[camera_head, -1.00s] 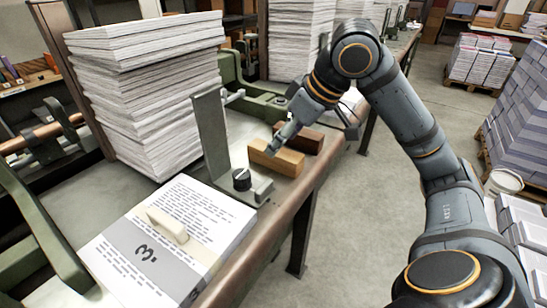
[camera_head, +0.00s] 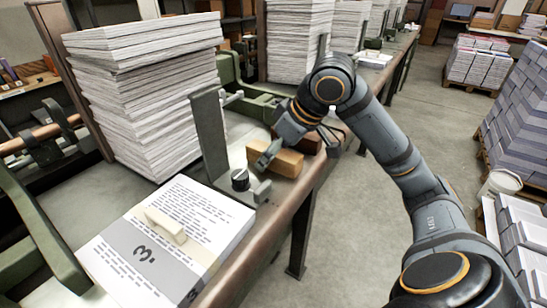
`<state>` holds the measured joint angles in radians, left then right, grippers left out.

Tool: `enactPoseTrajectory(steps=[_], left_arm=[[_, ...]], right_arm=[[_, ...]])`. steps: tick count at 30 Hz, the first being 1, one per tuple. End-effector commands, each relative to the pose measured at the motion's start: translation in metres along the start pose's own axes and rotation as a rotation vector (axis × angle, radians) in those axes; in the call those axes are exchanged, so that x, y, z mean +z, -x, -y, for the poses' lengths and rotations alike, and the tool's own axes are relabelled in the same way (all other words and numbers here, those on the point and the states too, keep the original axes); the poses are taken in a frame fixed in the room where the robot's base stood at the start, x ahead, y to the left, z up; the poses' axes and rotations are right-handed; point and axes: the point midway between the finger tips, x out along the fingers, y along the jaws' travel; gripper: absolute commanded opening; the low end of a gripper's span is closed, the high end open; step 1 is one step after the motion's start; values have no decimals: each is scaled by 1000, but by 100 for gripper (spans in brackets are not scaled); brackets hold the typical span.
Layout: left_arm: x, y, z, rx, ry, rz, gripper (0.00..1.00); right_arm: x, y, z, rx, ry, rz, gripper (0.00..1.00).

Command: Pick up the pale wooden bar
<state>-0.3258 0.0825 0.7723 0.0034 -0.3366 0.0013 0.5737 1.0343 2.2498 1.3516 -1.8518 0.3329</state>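The pale wooden bar (camera_head: 285,161) is a light brown block lying near the right edge of the bench, beside a grey upright metal stand. My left gripper is not in view.
The grey metal stand (camera_head: 210,135) with a black knob rises close left of the bar. A printed paper stack (camera_head: 205,240) with a cream piece (camera_head: 166,226) on top lies in front. A tall paper stack (camera_head: 150,100) stands at the left.

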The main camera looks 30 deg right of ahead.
Motion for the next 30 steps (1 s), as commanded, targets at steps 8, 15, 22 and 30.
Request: enactPoseTrajectory(steps=[8, 15, 22, 30], left_arm=[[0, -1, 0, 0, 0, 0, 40], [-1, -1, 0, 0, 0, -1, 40], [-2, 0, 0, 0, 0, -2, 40], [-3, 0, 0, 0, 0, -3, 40]], right_arm=[[1, -2, 0, -1, 0, 0, 65], [1, -2, 0, -1, 0, 0, 50], [1, -2, 0, -1, 0, 0, 18], [1, -2, 0, -1, 0, 0, 6]])
